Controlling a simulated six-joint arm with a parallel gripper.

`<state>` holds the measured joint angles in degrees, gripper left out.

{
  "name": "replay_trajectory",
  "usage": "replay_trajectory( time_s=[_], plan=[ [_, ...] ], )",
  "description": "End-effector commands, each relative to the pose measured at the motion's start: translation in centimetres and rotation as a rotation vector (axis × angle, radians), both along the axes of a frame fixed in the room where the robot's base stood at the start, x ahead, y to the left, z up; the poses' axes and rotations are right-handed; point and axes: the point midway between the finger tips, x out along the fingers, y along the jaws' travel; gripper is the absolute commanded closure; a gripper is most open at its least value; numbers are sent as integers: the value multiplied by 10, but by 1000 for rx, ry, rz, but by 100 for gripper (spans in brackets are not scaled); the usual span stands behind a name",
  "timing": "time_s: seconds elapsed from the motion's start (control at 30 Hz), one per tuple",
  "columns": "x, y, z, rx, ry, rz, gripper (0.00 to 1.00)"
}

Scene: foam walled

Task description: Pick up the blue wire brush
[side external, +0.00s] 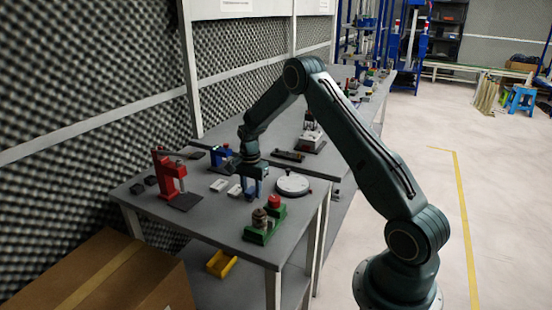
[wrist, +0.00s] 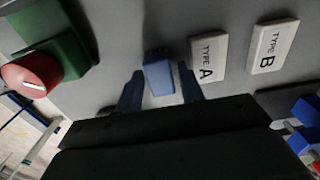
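The blue wire brush (wrist: 157,76) shows in the wrist view as a small blue block with a darker end, in the middle of the picture. My gripper (wrist: 159,71) has one blue finger on each side of it, with visible gaps between the fingers and the brush. My gripper is open, and the brush is not clamped. In the side view my gripper (side external: 254,186) points down, low over the grey table. There the brush cannot be told apart from the blue fingers.
White blocks marked TYPE A (wrist: 208,57) and TYPE B (wrist: 273,46) lie to the right of the brush. A green base with a red knob (wrist: 32,75) is at left. The side view shows a red press (side external: 168,177), a round white plate (side external: 293,184) and a blue press (side external: 222,156).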

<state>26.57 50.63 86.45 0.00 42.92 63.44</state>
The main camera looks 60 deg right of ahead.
Motion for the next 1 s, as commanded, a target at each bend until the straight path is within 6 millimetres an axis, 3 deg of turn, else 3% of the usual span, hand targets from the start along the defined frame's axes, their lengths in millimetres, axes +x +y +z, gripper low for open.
replay_trajectory(
  time_s=[0.6, 0.8, 1.0],
  plan=[
    [0, 0, -7, 0, 0, 0, 62],
    [0, 0, -7, 0, 0, 0, 96],
    [0, 0, -7, 0, -1, 0, 96]
  ],
)
